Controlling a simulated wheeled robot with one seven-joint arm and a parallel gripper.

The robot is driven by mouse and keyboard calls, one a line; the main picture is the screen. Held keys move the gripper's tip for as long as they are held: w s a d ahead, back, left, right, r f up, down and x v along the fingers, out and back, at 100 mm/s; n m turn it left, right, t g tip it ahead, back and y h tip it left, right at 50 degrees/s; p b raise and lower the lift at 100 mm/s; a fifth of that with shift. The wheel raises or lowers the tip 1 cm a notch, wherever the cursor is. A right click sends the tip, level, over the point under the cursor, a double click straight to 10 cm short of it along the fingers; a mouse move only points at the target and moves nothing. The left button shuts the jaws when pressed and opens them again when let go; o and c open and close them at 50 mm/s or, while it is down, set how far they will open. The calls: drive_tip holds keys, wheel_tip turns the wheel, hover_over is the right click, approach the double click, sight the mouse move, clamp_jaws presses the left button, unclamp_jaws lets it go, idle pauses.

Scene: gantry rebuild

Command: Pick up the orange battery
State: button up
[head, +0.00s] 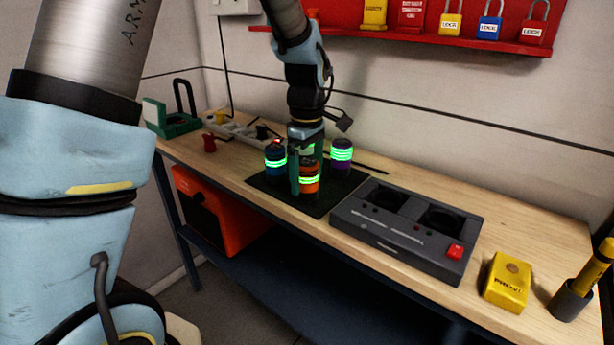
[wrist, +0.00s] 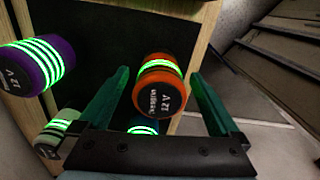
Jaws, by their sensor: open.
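The orange battery (head: 309,180) stands on the black mat (head: 330,200) on the bench, with glowing green bands. In the wrist view the orange battery (wrist: 165,65) shows between the two teal fingers of my gripper (wrist: 160,76), with a gap on each side. In the head view my gripper (head: 304,168) points down among the batteries. It is open and holds nothing. The purple battery (head: 341,157) is to the right and the blue battery (head: 275,160) to the left. A grey-green battery (wrist: 55,135) shows at the lower left of the wrist view, mostly hidden in the head view.
A dark charger box (head: 405,230) with two round wells and a red button is right of the mat. A yellow device (head: 507,282) and a yellow-handled tool in a dark holder (head: 572,300) are farther right. A red padlock shelf (head: 400,35) is on the wall.

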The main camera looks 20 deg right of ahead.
drive_tip(key=shift+f, duration=0.1)
clamp_jaws()
idle(0.8)
